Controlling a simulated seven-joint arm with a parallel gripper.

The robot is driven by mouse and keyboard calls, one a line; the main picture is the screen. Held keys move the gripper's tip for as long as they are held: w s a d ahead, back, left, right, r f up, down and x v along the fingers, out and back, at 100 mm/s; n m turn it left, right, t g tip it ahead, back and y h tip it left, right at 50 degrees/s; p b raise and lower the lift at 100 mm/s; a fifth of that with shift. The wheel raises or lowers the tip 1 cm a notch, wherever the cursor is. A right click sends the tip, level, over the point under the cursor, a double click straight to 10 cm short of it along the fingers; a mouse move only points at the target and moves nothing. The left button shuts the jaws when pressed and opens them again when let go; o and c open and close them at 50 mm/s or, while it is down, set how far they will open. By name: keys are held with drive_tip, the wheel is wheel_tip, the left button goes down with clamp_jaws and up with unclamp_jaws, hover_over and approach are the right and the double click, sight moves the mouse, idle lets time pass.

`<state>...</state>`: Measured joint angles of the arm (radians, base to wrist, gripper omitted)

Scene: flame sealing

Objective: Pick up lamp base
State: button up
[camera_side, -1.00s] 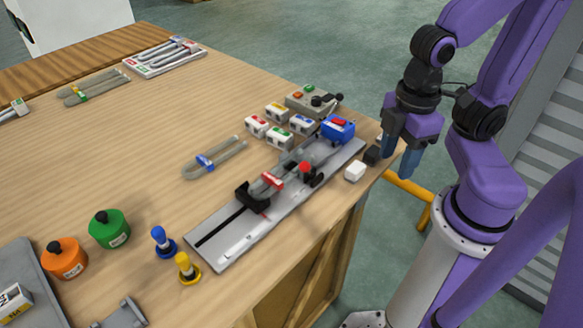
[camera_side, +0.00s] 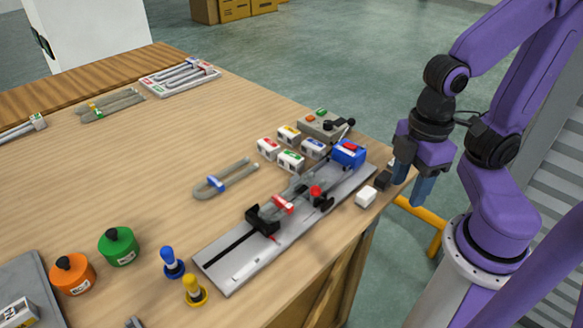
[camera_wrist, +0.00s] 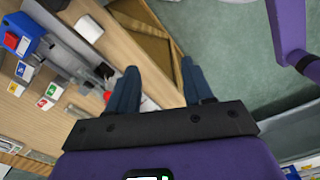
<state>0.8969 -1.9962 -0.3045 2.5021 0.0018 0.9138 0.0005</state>
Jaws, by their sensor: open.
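No part is clearly marked as the lamp base. An orange squat round container (camera_side: 73,275) with a black top and a green one (camera_side: 119,247) of the same shape stand upright at the table's lower left. Either may be a lamp base; I cannot tell. My gripper (camera_side: 412,182) is open and empty, its blue fingers pointing down by the table's right edge, far from both containers. In the wrist view my gripper (camera_wrist: 160,85) shows its fingers apart, with table edge and floor between them. Neither container can be made out there.
A grey rail fixture (camera_side: 228,272) with a blue box (camera_side: 349,153) lies along the near edge. A white block (camera_side: 366,197), small labelled boxes (camera_side: 291,161), a U-shaped tube (camera_side: 226,180) and blue (camera_side: 171,262) and yellow (camera_side: 194,290) knobbed pieces stand around.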

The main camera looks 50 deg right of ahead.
idle(0.4)
drive_tip(key=o, duration=0.6)
drive_tip(key=shift+o, duration=0.2)
drive_tip(key=w+a+r+m, duration=0.2)
drive_tip(key=w+a+m, duration=0.1)
drive_tip(key=w+m, duration=0.5)
drive_tip(key=m, duration=2.1)
hover_over(292, 155)
wheel_tip(292, 155, down, 18)
drive_tip(key=shift+a+r, duration=0.1)
